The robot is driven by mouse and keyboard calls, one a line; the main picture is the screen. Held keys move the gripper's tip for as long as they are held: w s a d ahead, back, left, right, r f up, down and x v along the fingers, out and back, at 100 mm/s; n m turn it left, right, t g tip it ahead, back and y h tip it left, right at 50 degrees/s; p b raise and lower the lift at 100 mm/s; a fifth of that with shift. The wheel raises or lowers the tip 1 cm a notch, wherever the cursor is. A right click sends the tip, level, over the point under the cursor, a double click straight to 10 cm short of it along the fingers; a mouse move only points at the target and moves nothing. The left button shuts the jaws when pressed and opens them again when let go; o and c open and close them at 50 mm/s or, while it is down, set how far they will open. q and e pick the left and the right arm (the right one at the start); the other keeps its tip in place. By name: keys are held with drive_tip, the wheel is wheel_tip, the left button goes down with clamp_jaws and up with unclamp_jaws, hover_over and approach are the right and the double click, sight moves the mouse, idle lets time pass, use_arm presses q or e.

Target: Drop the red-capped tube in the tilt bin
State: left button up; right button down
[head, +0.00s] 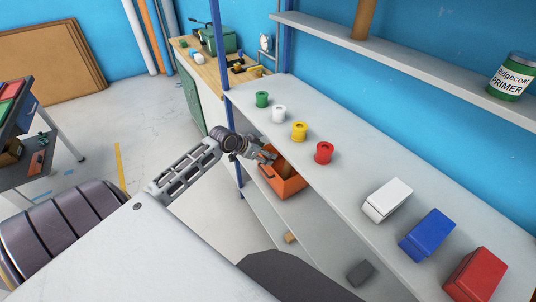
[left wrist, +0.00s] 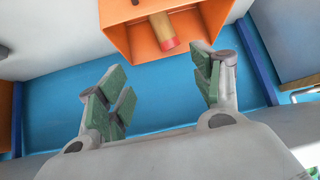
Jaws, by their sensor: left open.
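An orange bin (head: 291,187), which looks like the tilt bin, sits at the left edge of the shelf unit, and its open mouth (left wrist: 120,33) fills the top of the left wrist view. A brown cardboard tube with a red cap (left wrist: 168,43) is inside the bin's mouth, its capped end toward my gripper. In the head view only a brown part of the tube (head: 285,164) shows. My left gripper (left wrist: 160,92) is open and empty, its green-padded fingers apart from the tube; in the head view it is beside the bin (head: 266,156). My right gripper is not in view.
The grey shelf (head: 345,178) carries green, white, yellow and red spools, and white, blue and red boxes (head: 427,235) at the right. A primer can (head: 511,77) stands on the upper shelf. A workbench (head: 205,65) stands behind.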

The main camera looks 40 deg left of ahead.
use_arm(q)
drive_tip(key=shift+v, duration=1.25)
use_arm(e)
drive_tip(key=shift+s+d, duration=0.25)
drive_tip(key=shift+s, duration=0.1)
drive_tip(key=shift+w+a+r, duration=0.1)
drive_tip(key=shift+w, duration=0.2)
